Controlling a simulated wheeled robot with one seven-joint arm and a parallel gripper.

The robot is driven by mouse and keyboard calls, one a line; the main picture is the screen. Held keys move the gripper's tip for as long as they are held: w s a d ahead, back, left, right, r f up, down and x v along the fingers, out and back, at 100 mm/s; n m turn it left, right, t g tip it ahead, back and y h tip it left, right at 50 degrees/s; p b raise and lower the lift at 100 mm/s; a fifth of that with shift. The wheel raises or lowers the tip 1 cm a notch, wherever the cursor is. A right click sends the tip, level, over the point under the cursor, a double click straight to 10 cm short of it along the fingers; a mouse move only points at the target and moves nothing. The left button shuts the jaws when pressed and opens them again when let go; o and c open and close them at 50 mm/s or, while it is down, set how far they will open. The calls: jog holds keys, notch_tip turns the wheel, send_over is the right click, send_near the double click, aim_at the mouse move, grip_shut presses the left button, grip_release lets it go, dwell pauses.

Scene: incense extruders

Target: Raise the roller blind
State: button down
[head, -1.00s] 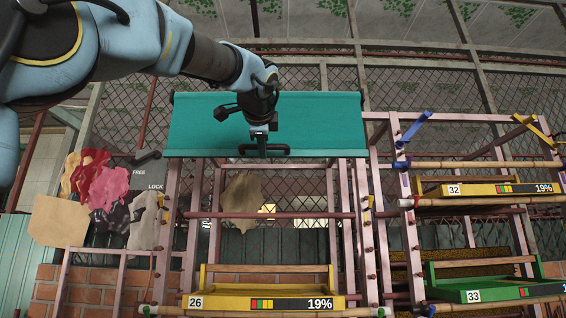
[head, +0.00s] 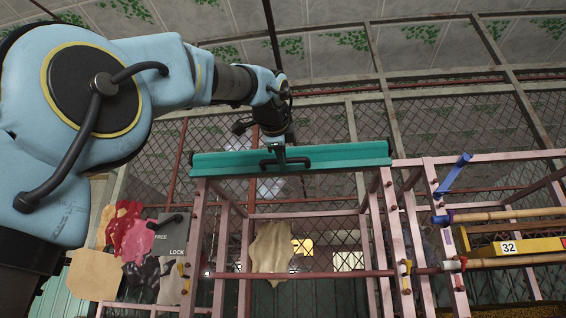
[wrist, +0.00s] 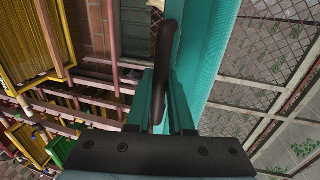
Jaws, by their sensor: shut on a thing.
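The teal roller blind (head: 340,155) shows in the head view as a narrow band above the pink rack, with a short strip of cloth. A black handle (head: 268,164) is on its lower edge. My gripper (head: 277,150) is shut on this handle. In the wrist view the dark handle (wrist: 166,50) runs between the fingers of my gripper (wrist: 161,118), and the blind (wrist: 207,60) lies just to its right. A grey panel marked FREE and LOCK (head: 173,260) is at the lower left, with its black lever beside FREE.
A pink rack (head: 375,235) stands below the blind, with a yellow tray numbered 32 (head: 515,247) at right. A pale cloth (head: 272,250) hangs in the rack. Colored cloths (head: 128,230) hang at left. Wire mesh is behind, and the space above the blind looks clear.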

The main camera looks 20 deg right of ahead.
jog(key=c, duration=0.8)
grip_release()
jog(key=b+v, duration=0.2)
jog(key=v, duration=0.8)
jog(key=shift+s+a+b, duration=0.25)
jog(key=shift+s+b, duration=0.1)
jog(key=shift+b, duration=0.05)
